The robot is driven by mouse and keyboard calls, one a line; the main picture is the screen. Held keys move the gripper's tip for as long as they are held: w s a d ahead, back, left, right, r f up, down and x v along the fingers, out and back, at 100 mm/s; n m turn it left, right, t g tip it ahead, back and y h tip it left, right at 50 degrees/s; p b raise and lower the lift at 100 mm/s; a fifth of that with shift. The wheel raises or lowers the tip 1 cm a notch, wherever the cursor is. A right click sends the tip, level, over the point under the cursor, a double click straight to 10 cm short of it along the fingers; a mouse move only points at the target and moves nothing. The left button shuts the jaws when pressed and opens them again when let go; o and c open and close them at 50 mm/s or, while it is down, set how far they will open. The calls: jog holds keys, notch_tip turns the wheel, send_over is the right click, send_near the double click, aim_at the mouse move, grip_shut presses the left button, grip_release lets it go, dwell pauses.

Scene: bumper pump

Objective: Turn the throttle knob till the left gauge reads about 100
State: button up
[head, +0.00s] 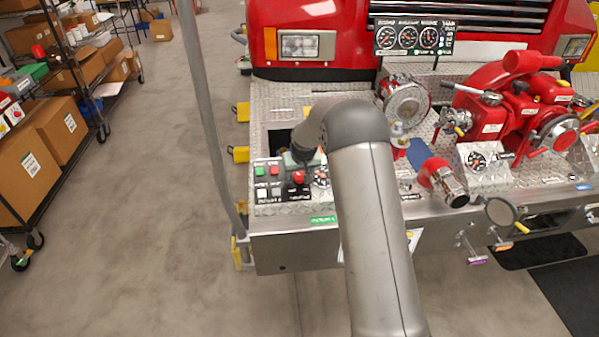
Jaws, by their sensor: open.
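A gauge panel stands upright above the bumper in front of the grille. Its left gauge (386,37) has a black face and a pale rim; its needle is too small to read. A small control panel (268,184) with coloured square buttons lies on the bumper deck. A red knob (299,177), which looks like the throttle knob, is at its right part. My gripper (300,164) points down over this knob and is open. My arm hides part of the gripper and the panel's right side, so I cannot tell whether the fingers touch the knob.
A red pump (520,105) with valves fills the bumper's right side. A chrome-capped red outlet (445,182) and a round chrome fitting (405,103) stand right of my arm. A grey pole (205,110) rises at left. Floor between shelves (75,75) and bumper is clear.

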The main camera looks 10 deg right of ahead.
jog(key=shift+x, duration=1.05)
